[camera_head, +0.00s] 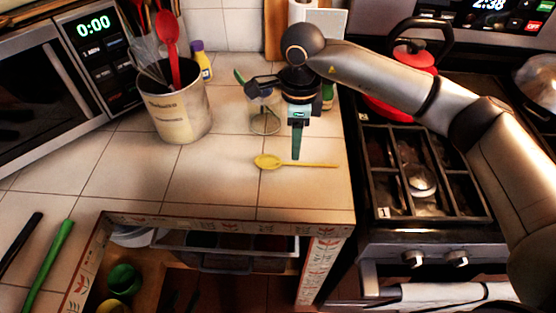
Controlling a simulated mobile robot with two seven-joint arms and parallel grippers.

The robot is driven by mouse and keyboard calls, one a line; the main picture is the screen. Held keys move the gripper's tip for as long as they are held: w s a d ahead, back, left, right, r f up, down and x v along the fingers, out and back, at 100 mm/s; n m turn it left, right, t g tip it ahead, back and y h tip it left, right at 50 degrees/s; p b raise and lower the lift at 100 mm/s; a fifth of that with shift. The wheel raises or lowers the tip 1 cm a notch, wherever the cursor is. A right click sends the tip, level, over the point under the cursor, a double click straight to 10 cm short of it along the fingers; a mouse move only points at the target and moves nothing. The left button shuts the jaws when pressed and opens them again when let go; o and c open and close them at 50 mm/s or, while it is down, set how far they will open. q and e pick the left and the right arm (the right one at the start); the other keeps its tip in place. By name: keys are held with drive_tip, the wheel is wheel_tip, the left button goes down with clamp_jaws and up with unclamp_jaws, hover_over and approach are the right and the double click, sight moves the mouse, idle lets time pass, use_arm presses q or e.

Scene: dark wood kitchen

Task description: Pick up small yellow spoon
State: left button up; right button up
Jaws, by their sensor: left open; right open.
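The small yellow spoon (310,164) lies flat on the tiled counter near its front right edge. Its bowl points left and its thin handle points right. My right arm reaches in from the right over the stove. Its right gripper (297,150) points down with its fingertips just behind and above the spoon's handle, close to the bowl. The gripper is open, with nothing seen between its fingers. Whether its fingers touch the spoon or the counter cannot be told. My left gripper is not in view.
A utensil crock (180,112) with a red spoon stands behind left, beside a microwave (50,80). A glass (265,120) stands close left of the gripper. A red kettle (400,85) is on the stove (385,215) at right. Counter left of the spoon is clear.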

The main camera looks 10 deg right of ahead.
sight(290, 163)
drive_tip(key=f, duration=0.2)
drive_tip(key=a+f, duration=0.1)
drive_tip(key=f, duration=0.2)
drive_tip(key=shift+p, duration=0.4)
drive_tip(key=shift+r, duration=0.1)
clamp_jaws()
